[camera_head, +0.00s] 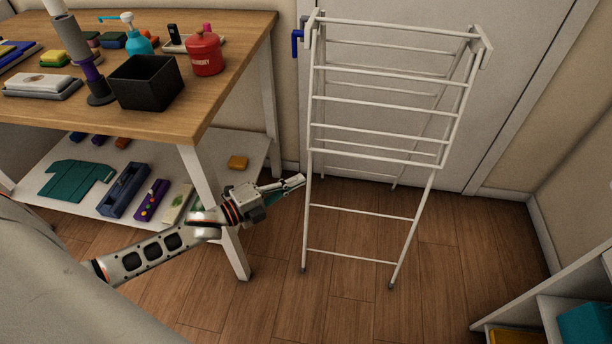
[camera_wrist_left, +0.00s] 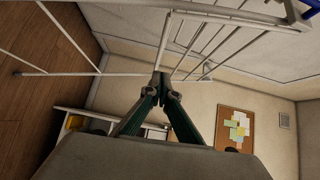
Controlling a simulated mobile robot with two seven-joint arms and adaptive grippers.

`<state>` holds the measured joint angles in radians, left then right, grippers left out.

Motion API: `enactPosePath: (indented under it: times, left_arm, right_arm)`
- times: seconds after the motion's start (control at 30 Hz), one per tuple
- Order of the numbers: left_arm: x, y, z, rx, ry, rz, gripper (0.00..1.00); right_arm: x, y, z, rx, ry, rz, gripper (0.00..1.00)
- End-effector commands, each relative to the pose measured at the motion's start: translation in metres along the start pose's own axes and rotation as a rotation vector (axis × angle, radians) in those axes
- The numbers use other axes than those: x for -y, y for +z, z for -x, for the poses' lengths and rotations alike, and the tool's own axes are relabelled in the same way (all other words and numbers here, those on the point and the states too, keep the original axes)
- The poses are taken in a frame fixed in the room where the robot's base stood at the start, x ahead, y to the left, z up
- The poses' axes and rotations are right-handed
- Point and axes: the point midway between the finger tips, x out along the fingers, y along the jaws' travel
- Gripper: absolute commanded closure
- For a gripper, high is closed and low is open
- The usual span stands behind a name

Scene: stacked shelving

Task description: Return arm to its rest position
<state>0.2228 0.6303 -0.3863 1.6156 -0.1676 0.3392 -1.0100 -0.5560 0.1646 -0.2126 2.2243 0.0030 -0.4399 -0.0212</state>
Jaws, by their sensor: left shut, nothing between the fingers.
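My left gripper (camera_head: 290,184) is at the end of my left arm, beside the front right leg of the wooden table (camera_head: 215,107). It points right, toward the left post of the white drying rack (camera_head: 384,159). In the left wrist view the two dark green fingers (camera_wrist_left: 161,84) meet at their tips, with nothing between them. The rack's white bars (camera_wrist_left: 205,45) show beyond the fingertips. I cannot tell whether the fingertips touch the rack. My right gripper is in neither view.
On the table stand a black box (camera_head: 147,85), a red canister (camera_head: 206,53) and a blue spray bottle (camera_head: 136,38). A shelf unit (camera_head: 545,305) stands front right. Floor right of the rack is clear.

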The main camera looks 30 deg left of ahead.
Motion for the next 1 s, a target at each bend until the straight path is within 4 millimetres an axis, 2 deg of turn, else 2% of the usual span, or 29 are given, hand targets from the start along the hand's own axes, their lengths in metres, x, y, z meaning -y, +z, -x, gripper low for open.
enactPosePath:
  times: [0.37,0.57,0.77,0.87,1.0]
  left_arm:
    - [-0.002,-0.003,0.008,0.005,0.007,0.008,1.00]
    - [-0.033,-0.029,0.022,0.096,0.117,0.124,1.00]
    - [-0.073,-0.059,0.067,0.300,0.307,0.320,1.00]
    - [-0.088,-0.070,0.100,0.421,0.400,0.414,1.00]
    - [-0.102,-0.081,0.156,0.613,0.523,0.534,1.00]
  right_arm:
    - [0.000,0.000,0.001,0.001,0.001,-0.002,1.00]
    - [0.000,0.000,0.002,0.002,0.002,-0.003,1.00]
    - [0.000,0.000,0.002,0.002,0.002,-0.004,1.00]
    - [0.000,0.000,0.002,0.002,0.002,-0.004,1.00]
    - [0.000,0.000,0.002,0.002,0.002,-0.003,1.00]
